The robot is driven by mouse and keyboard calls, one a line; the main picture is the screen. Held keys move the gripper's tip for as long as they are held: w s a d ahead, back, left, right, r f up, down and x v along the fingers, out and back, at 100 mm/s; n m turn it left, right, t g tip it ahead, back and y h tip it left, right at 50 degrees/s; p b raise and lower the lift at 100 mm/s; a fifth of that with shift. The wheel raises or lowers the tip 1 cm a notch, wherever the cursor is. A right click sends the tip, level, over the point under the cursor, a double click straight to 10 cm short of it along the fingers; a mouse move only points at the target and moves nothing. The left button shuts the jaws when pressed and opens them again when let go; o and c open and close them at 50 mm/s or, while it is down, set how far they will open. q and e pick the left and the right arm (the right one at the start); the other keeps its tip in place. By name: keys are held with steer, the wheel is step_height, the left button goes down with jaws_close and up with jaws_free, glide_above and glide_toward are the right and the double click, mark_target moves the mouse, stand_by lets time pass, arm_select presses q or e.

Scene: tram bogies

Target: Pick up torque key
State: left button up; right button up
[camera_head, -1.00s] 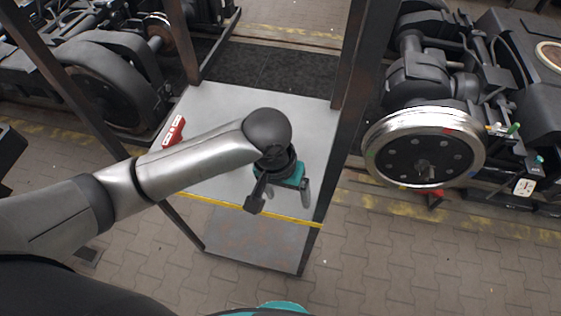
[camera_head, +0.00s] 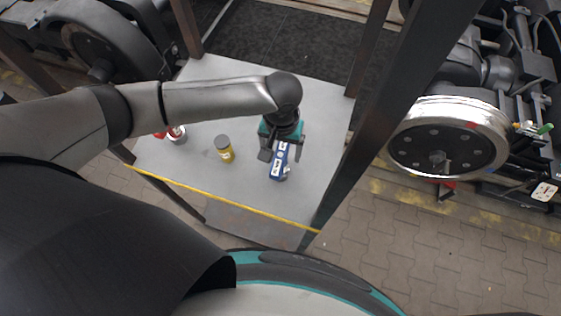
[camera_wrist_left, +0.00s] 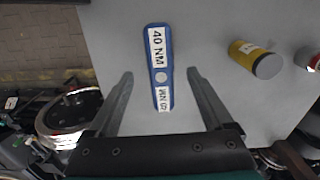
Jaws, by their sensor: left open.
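The torque key (camera_head: 278,166) is a flat blue piece with white labels, lying on the grey table. In the left wrist view the key (camera_wrist_left: 160,60) is marked "40 NM" and has a round pale spot in its middle. My left gripper (camera_head: 282,154) is over the key, and its body hides the key's far end in the head view. In the left wrist view the open left gripper (camera_wrist_left: 160,74) has one finger on each side of the key, with a gap on both sides. Its height above the key is hard to tell. My right gripper is not in view.
A red and white object (camera_head: 176,134) is farther left, partly hidden by my arm. Dark posts (camera_head: 385,110) frame the grey table (camera_head: 200,190). A wheel (camera_head: 448,140) stands to the right.

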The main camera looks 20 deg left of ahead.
arm_select(q)
steer(key=shift+f, duration=1.5)
steer(key=shift+s+f, duration=0.1)
steer(key=shift+f, duration=2.15)
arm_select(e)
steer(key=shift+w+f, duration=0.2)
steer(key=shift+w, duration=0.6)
arm_select(q)
steer(key=shift+a, duration=0.1)
steer(key=shift+c, duration=0.2)
jaws_close()
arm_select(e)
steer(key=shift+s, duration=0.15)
